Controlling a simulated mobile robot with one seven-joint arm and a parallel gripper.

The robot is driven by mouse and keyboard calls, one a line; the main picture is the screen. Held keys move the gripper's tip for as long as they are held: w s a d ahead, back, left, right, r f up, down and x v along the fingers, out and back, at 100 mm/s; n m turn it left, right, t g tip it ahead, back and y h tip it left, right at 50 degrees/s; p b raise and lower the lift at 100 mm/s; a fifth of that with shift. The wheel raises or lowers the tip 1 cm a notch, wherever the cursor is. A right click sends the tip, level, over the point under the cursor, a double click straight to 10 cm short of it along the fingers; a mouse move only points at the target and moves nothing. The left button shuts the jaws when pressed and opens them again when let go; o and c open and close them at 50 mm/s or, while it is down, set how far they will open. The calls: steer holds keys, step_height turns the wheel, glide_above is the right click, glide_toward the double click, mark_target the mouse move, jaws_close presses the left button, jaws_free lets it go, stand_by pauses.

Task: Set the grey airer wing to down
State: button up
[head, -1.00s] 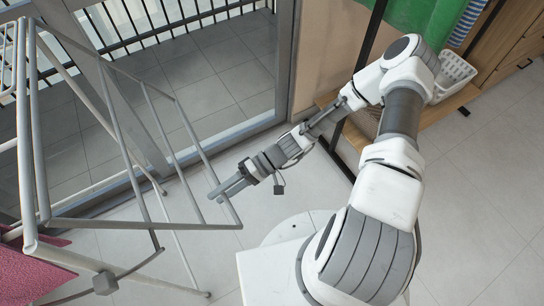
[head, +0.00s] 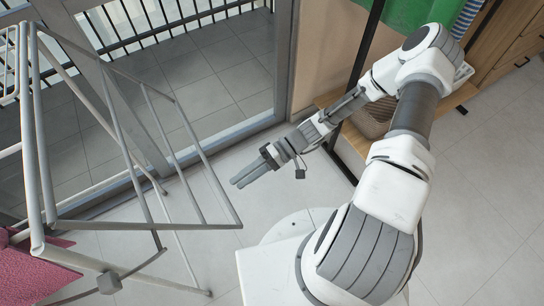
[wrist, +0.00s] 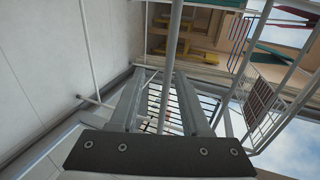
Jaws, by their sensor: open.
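The grey airer (head: 36,150) stands at the left of the head view. Its wing (head: 198,155), a thin tube frame with several bars, sticks out to the right; its exact angle is hard to judge from above. My gripper (head: 236,184) is open and empty, a little above and right of the wing's outer bar in the picture, with a visible gap. In the wrist view the two fingers (wrist: 161,72) stand apart. A grey tube (wrist: 171,45) runs between them in the picture; its distance cannot be told.
Pink cloth (head: 45,267) lies low on the airer's left. A glass door frame (head: 285,60) and balcony railing (head: 185,18) are behind. A low wooden bench (head: 328,98), green cloth (head: 385,14) and striped cloth (head: 468,18) are at the upper right. The right floor (head: 485,210) is clear.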

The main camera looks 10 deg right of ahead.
steer(key=v, duration=0.9)
steer(key=shift+d+p, duration=0.25)
steer(key=shift+p, duration=0.15)
steer(key=shift+w, duration=0.15)
stand_by(0.6)
